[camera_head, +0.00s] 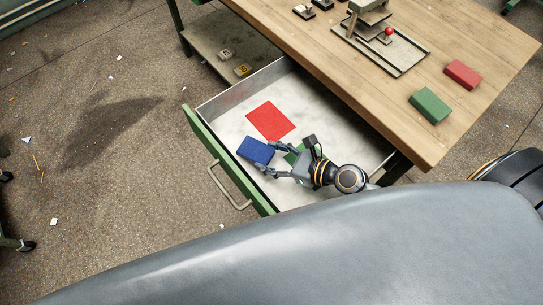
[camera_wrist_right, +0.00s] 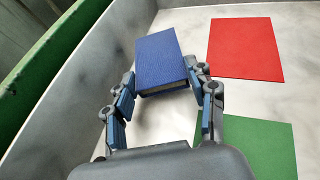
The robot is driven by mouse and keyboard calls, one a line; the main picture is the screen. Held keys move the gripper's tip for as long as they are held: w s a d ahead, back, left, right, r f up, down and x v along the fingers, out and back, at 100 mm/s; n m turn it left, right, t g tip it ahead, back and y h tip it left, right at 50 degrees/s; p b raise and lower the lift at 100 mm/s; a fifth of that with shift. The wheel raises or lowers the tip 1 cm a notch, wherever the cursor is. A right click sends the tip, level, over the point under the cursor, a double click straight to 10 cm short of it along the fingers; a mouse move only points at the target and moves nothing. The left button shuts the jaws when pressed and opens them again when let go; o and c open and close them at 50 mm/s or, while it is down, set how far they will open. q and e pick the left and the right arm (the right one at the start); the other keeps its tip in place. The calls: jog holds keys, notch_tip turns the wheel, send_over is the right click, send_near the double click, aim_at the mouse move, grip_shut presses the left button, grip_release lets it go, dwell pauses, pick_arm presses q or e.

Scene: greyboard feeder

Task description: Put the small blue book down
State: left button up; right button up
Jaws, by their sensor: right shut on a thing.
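The small blue book (camera_head: 256,150) is over the left part of the open drawer (camera_head: 235,107), near its green front. My right gripper (camera_head: 268,158) is shut on it. In the right wrist view the blue book (camera_wrist_right: 162,58) sits between the two fingers of my right gripper (camera_wrist_right: 160,90). I cannot tell whether the book touches the drawer floor. A flat red sheet (camera_head: 270,121) lies on the drawer floor beside the book; it also shows in the right wrist view (camera_wrist_right: 246,48). A flat green sheet (camera_wrist_right: 255,145) lies partly hidden by the gripper. My left gripper is not in view.
A wooden table (camera_head: 330,75) stands above the drawer. On it lie a red book (camera_head: 462,74), a green book (camera_head: 430,105) and a feeder device (camera_head: 388,50) with a red ball knob. The drawer's green front (camera_head: 222,158) carries a metal handle (camera_head: 228,188). Bare drawer floor surrounds the sheets.

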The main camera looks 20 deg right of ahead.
jog(key=o, duration=1.2)
jog(key=shift+s+a+f, duration=0.1)
jog(key=shift+s+f, duration=0.1)
jog(key=shift+f, duration=0.25)
jog(key=shift+s+f, duration=0.2)
jog(key=shift+f, duration=0.25)
jog(key=shift+r, duration=0.3)
jog(key=v, duration=0.7)
jog(key=shift+w+r, duration=0.3)
jog(key=shift+r, duration=0.15)
jog(key=shift+s+d+r, duration=0.1)
jog(key=shift+d+r, duration=0.15)
jog(key=shift+d, duration=0.1)
